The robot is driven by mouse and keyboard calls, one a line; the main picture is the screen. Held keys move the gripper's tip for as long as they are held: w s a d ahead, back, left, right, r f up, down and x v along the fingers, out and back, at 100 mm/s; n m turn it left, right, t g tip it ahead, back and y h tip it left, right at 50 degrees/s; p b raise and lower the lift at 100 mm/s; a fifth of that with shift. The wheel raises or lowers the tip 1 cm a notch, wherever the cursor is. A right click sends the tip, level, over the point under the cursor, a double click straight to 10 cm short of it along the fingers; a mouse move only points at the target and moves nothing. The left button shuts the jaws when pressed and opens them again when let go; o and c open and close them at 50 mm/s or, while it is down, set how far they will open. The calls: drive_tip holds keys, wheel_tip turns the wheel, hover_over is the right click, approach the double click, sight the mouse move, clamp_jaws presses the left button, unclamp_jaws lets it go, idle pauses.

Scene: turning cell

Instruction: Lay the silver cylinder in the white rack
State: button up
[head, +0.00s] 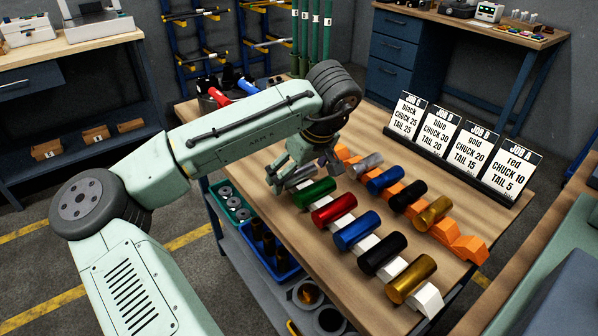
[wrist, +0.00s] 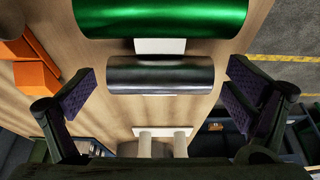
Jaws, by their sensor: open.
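The silver cylinder (wrist: 160,75) lies across the white rack (head: 430,299), beside the green cylinder (head: 314,194). In the wrist view, white parts of the rack (wrist: 160,46) show on both sides of it. My gripper (head: 303,173) is low over this end of the rack. It is open, with one finger beyond each end of the silver cylinder and a gap at both sides. In the head view the fingers partly hide the silver cylinder (head: 299,180).
The white rack also bears red, blue, black and gold cylinders. A parallel orange rack (head: 468,246) holds another silver cylinder (head: 368,163) plus blue, black and gold ones. Job cards (head: 462,150) stand behind. Bins (head: 268,246) sit on a lower shelf at the table's near left side.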

drive_tip(key=v, duration=1.2)
